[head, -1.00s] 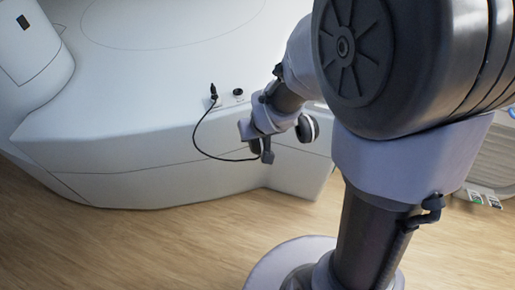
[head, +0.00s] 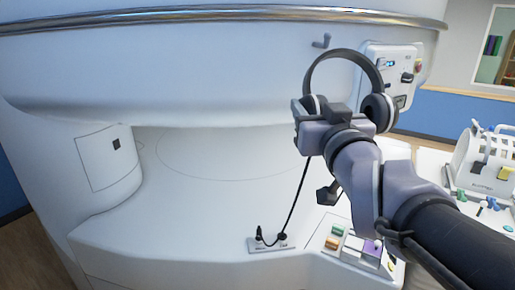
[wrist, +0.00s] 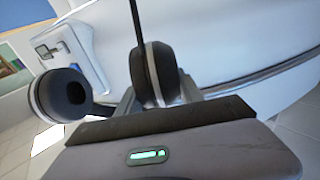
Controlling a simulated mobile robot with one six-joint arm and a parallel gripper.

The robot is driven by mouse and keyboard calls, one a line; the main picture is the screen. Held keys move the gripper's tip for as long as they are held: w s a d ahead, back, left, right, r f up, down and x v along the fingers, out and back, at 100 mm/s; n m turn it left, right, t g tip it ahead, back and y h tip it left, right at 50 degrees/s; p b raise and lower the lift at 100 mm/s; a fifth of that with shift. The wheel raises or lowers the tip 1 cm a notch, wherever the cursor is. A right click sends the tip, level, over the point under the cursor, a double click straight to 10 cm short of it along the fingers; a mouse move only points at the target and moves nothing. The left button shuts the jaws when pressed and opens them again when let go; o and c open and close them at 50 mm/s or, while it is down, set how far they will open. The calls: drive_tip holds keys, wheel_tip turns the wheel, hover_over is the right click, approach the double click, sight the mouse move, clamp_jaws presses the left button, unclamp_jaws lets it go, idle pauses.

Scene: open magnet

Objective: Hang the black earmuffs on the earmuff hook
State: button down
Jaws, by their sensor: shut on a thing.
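The black earmuffs (head: 343,53) are held up in front of the white magnet, headband arched upward. They have two dark cups with pale rims. My gripper (head: 312,108) is shut on the left cup in the head view. In the wrist view the held cup (wrist: 160,75) sits between my fingers (wrist: 158,98), and the other cup (wrist: 65,95) hangs free at left. A small grey hook (head: 321,41), likely the earmuff hook, sticks out of the magnet's upper face. In the picture it lies just above and left of the headband; the depth gap is unclear.
A black cable (head: 299,190) runs from a socket plate (head: 268,243) up behind my gripper; its upper end is hidden. A control panel (head: 391,70) is on the magnet to the right. A tray of coloured items (head: 350,245) and a white coil (head: 482,160) lie lower right.

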sight(308, 87)
drive_tip(key=shift+t+y, duration=0.4)
drive_tip(key=shift+t, duration=0.2)
drive_tip(key=r, duration=0.2)
drive_tip(key=s+r, duration=0.1)
drive_tip(key=r, duration=0.1)
drive_tip(key=s+r, duration=0.1)
drive_tip(key=r, duration=0.1)
drive_tip(key=shift+s+a, duration=0.1)
drive_tip(key=shift+a, duration=0.15)
drive_tip(key=shift+w+a+f+p, duration=0.15)
drive_tip(key=shift+w+p, duration=0.15)
drive_tip(key=shift+w, duration=1.75)
drive_tip(key=w+f+b, duration=0.2)
drive_tip(key=w+f, duration=0.2)
drive_tip(key=w, duration=0.3)
drive_tip(key=shift+a, duration=0.2)
drive_tip(key=shift+w, duration=0.1)
drive_tip(key=c, duration=0.7)
unclamp_jaws()
